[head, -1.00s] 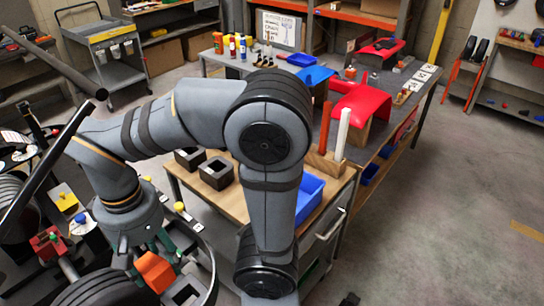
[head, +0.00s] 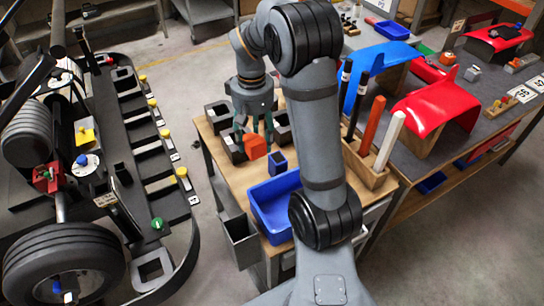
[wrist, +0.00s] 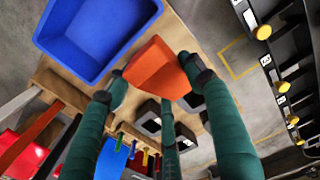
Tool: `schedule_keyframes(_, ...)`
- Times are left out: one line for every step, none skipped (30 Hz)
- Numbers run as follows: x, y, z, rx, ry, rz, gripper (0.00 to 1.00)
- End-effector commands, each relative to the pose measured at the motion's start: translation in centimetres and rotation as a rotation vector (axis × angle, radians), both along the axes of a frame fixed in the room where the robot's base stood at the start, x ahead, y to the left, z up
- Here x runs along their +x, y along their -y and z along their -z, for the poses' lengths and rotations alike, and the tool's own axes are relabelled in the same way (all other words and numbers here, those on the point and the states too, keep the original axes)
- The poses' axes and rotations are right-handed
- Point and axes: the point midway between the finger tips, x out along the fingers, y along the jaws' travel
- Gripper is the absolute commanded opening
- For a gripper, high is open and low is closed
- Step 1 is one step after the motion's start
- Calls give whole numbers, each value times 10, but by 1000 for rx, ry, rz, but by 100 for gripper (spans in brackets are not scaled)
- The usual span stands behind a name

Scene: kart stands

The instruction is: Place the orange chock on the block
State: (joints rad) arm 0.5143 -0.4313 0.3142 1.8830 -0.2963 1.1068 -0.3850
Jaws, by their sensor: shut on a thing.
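The orange chock (head: 256,146) is held between the green fingers of my gripper (head: 255,126), over the wooden top of a cart. In the wrist view the chock (wrist: 157,68) sits between the fingertips (wrist: 158,82), its broad face toward the camera. Several dark square blocks with open centres, such as the left one (head: 216,116), stand on the cart top around the gripper. They show below the fingers in the wrist view (wrist: 148,122). A small dark-blue block (head: 278,163) stands just right of the chock. Which block the task names is not clear, nor whether the chock touches one.
A blue bin (head: 262,208) sits on the near part of the wooden cart top (head: 227,158). A wooden holder (head: 367,172) with upright rods stands to its right. The kart (head: 135,150) with black slots and yellow knobs is at left, across a floor gap.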

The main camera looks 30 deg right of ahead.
Motion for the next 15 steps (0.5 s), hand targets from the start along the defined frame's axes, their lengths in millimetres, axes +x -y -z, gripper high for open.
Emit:
schedule_keyframes(5,9,7,0,-1,5,24)
schedule_keyframes(7,13,9,0,-1,4,24)
schedule_keyframes(9,17,12,0,0,4,24)
schedule_keyframes(10,20,15,0,0,3,24)
schedule_keyframes(11,22,18,0,-1,2,24)
schedule_keyframes(11,24,23,1,-2,2,24)
schedule_keyframes(11,25,27,1,-2,2,24)
schedule_keyframes(11,25,33,2,-5,2,24)
schedule_keyframes(11,26,42,2,-5,2,24)
schedule_keyframes(10,26,50,2,-7,1,24)
schedule_keyframes(10,25,58,2,-8,1,24)
schedule_keyframes(10,25,69,2,-8,1,24)
schedule_keyframes(9,25,78,2,-9,1,24)
schedule_keyframes(10,25,86,2,-8,2,24)
schedule_keyframes(9,25,97,2,-9,2,24)
